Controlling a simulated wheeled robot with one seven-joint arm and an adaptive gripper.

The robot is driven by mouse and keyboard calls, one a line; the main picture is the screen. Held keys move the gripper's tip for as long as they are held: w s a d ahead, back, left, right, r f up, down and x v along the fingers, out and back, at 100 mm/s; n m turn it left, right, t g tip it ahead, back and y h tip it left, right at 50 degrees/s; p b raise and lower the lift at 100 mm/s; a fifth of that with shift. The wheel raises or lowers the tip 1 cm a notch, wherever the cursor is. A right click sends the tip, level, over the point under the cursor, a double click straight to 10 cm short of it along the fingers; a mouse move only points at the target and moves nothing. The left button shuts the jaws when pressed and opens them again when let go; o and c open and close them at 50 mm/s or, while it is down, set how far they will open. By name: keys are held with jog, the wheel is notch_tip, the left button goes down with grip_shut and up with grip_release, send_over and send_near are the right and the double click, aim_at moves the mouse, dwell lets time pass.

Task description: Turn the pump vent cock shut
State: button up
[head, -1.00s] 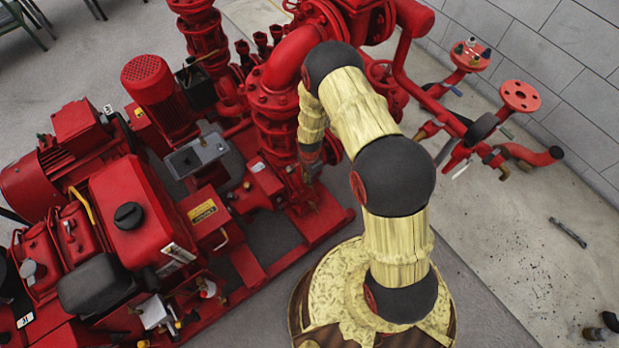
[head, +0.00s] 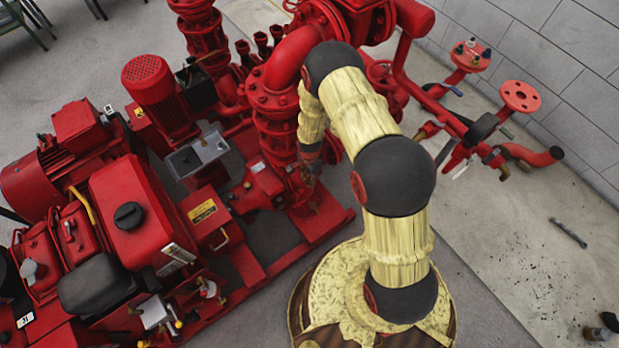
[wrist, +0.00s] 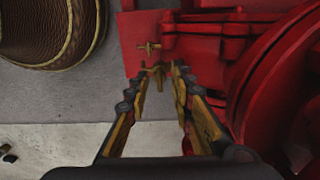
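In the wrist view, a small brass cock (wrist: 158,70) stands out from the red pump, with its end between the tips of my gripper's fingers. A second brass fitting (wrist: 150,47) shows just beyond it. I cannot tell which brass part is the vent cock's handle. My gripper (wrist: 160,74) has its two fingers apart, one on each side of the nearer brass piece, with no clear grip on it. In the head view, my gripper (head: 307,172) is small beside the red pump (head: 275,130), and the cock cannot be made out there.
Red pump casing and a round flange (wrist: 290,85) stand close on the right in the wrist view. A red engine (head: 130,210) lies left in the head view. Red valve pipework (head: 480,120) is at right. Concrete floor (head: 530,240) is mostly open there.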

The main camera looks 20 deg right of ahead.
jog(key=shift+r, duration=0.1)
notch_tip(320, 180, up, 12)
dwell(0.5)
dwell(0.4)
